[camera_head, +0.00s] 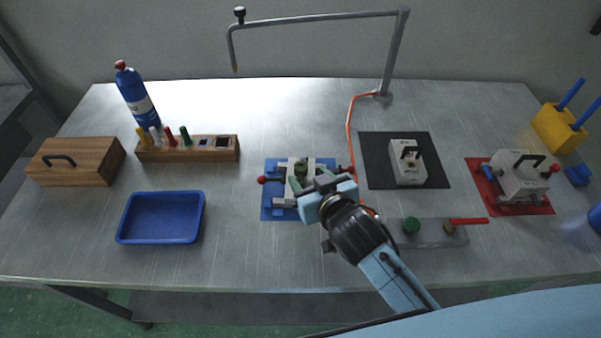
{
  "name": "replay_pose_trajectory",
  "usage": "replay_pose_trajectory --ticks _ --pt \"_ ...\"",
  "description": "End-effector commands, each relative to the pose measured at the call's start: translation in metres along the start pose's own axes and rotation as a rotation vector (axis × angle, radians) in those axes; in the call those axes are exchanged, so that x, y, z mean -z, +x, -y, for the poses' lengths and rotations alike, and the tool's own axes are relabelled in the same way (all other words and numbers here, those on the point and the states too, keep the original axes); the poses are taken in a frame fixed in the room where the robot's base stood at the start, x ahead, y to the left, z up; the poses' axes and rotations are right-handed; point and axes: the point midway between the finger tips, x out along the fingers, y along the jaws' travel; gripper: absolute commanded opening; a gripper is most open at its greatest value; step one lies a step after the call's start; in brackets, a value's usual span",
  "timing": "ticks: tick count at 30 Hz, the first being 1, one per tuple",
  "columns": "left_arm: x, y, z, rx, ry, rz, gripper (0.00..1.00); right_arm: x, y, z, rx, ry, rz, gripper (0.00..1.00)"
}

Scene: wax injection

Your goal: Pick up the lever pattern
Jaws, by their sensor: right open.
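An opened grey metal mould (322,163) lies on a blue mat (268,212) in the middle of the table, with red knobs at its sides. A small green piece (301,168) shows in it and may be the lever pattern; its shape is too small to tell. My right gripper (313,181) reaches over the mould from the lower right. It is open, with its jaws close to the green piece, and it hides the mould's near right part. Whether the jaws touch the piece cannot be told. My left gripper is not in view.
A blue tray (124,232) and a wooden tool rack (190,153) stand left. A grey plate (438,235) with a green round piece lies right of my gripper. A block (407,172) on a black mat, another mould (518,184) and an overhead pipe (320,19) stand beyond.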

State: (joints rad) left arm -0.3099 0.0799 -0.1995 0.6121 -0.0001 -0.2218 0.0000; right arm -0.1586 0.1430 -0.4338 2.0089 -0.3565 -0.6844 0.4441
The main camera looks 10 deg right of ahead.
Motion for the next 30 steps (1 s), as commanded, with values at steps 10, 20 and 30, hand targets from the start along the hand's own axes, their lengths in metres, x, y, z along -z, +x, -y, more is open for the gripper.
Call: replay_pose_trajectory --ticks 10,20,30 --pt "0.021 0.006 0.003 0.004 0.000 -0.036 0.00 -0.004 0.045 -0.003 0.000 -0.002 0.000 0.54" --pt "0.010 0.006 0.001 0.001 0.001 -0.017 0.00 -0.004 0.050 -0.003 0.000 0.000 0.001 0.51" --pt "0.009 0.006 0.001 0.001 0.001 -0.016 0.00 -0.004 0.050 -0.003 0.000 -0.001 0.001 0.07"
